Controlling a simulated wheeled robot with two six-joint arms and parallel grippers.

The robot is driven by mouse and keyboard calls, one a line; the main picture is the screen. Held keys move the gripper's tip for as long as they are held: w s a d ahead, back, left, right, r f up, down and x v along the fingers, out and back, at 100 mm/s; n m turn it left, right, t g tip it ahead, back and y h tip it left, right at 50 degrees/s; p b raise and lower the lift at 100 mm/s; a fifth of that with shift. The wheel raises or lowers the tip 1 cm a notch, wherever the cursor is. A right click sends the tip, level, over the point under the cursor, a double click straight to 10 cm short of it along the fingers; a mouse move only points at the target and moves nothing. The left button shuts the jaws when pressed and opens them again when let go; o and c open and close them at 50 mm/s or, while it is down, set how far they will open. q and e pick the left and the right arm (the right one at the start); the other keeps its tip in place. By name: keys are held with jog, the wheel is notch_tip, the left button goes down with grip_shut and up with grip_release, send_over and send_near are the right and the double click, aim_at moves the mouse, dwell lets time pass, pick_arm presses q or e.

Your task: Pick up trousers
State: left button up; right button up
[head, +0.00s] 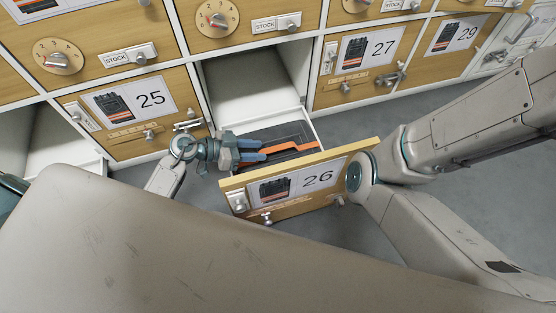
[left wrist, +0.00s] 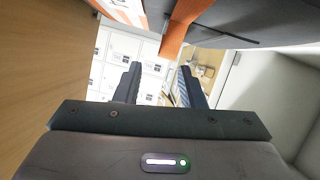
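The dark grey trousers with an orange stripe (head: 285,143) lie folded in the pulled-out drawer 26 (head: 318,178). My left gripper (head: 264,150) is at the trousers, inside the drawer's left part, with its fingers pointing right. In the left wrist view the gripper's fingers (left wrist: 161,86) are apart, with no cloth clearly gripped. The dark trousers (left wrist: 225,22) and an orange strip (left wrist: 180,27) show above the fingers there; whether they touch is unclear. My right gripper is outside the views; only parts of its arm show.
Closed drawers 25 (head: 150,98), 27 (head: 383,48) and 29 (head: 462,36) surround the open one. The open drawer's front panel stands close to my right arm. Another opening (head: 60,140) shows at the far left. Grey floor is bare at the right.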

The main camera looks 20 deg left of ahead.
aim_at(277, 155)
pick_arm(q)
jog(key=shift+w+d+f, duration=0.2)
jog(key=shift+w+d, duration=0.05)
jog(key=shift+d, duration=0.15)
jog(key=b+x, duration=0.1)
jog(key=b, duration=0.1)
jog(key=b+x, duration=0.2)
jog(key=shift+w+f, duration=0.25)
jog(key=shift+w, duration=0.1)
jog(key=shift+w+d+b, duration=0.35)
jog(key=shift+d+b, duration=0.25)
jog(key=shift+b, duration=0.05)
grip_shut()
dwell(0.4)
